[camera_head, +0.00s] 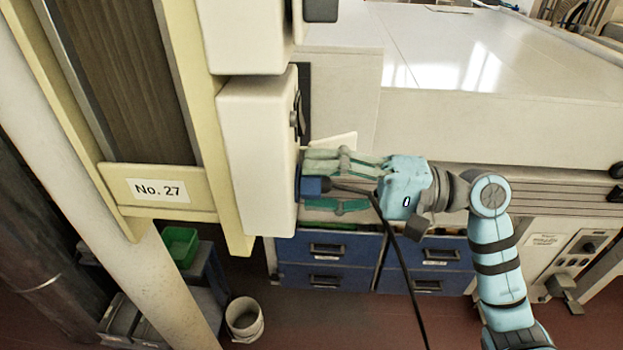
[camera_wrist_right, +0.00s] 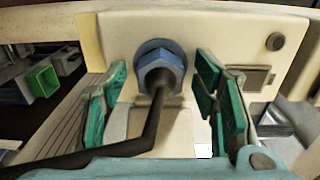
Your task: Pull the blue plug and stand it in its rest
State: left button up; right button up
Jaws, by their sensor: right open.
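The blue plug (camera_head: 316,186) sits against the side of the cream box (camera_head: 257,160), with a black cable running from it. In the right wrist view the plug (camera_wrist_right: 160,66) is a blue hexagonal body in a round blue socket, near the centre. My right gripper (camera_head: 307,184) is open, with green fingers on either side of the plug. In the right wrist view its fingers (camera_wrist_right: 162,76) stand apart, with gaps between them and the plug. I cannot make out the plug's rest for certain. My left gripper is not in view.
The black cable (camera_head: 402,279) hangs down across the blue drawers (camera_head: 325,262). A cream frame labelled No. 27 (camera_head: 158,191) stands at left. A white bucket (camera_head: 244,319) is on the floor. A green bin (camera_head: 180,246) sits on a shelf at lower left.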

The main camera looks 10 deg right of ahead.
jog(key=shift+p, duration=0.45)
dwell(0.9)
jog(key=shift+c, duration=0.4)
grip_shut()
jog(key=b+v, duration=0.2)
jog(key=v, duration=0.4)
dwell(0.9)
dwell(0.4)
